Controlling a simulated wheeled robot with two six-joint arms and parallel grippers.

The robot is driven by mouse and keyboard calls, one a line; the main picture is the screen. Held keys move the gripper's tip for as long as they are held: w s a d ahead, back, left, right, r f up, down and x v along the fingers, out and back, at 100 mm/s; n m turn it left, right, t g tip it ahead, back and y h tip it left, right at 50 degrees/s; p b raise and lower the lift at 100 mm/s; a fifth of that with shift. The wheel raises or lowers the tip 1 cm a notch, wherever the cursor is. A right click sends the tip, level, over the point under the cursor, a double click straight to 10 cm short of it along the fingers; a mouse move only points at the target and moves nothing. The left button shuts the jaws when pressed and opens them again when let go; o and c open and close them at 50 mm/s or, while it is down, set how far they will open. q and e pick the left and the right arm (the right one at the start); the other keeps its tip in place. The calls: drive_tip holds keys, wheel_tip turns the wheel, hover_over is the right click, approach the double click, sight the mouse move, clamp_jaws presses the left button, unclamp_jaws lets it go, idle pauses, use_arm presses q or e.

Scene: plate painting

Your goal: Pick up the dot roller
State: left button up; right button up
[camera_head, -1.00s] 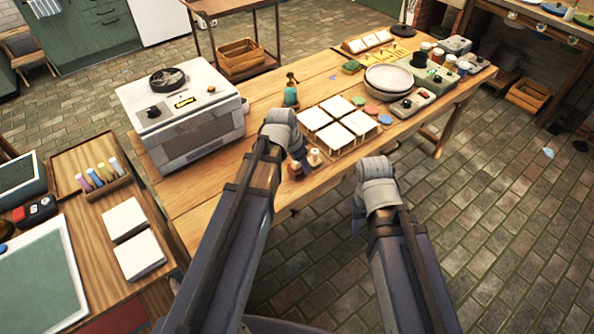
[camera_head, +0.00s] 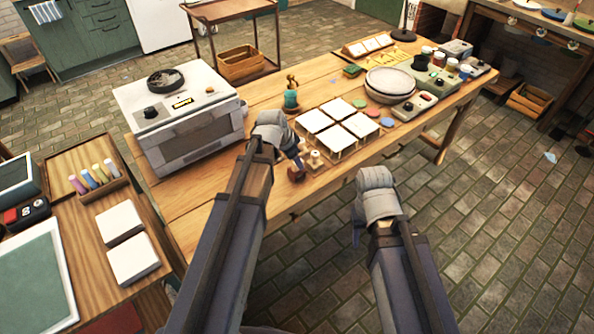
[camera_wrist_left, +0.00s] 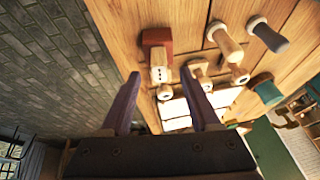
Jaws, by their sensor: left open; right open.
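The dot roller seems to be the cream piece with dark dots (camera_wrist_left: 160,74) in the left wrist view, beside a red-brown block (camera_wrist_left: 157,38); whether they are joined I cannot tell. In the head view the red-brown block (camera_head: 297,174) sits at the table's near edge. My left gripper (camera_head: 299,158) is just above it; its parted fingers (camera_wrist_left: 161,82) frame the dotted piece, with no contact visible. My right gripper (camera_head: 357,228) is open and empty off the table's near side, its fingers partly hidden by its wrist.
Wooden-handled tools (camera_wrist_left: 225,42), one grey-ended (camera_wrist_left: 268,34), lie close by. White tiles (camera_head: 338,139) stand behind. An oven-like box (camera_head: 186,148) is at left; a teal bottle (camera_head: 291,97) stands between. Bowls (camera_head: 390,80) are farther right.

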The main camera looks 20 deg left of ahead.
sight(297, 169)
use_arm(q)
drive_tip(key=b+x, duration=0.3)
drive_tip(key=x, duration=0.1)
drive_tip(key=shift+w+d+f+b, duration=0.1)
drive_tip(key=shift+w+f+b, duration=0.05)
drive_tip(key=shift+f+b, duration=0.15)
drive_tip(key=shift+r, duration=0.1)
clamp_jaws()
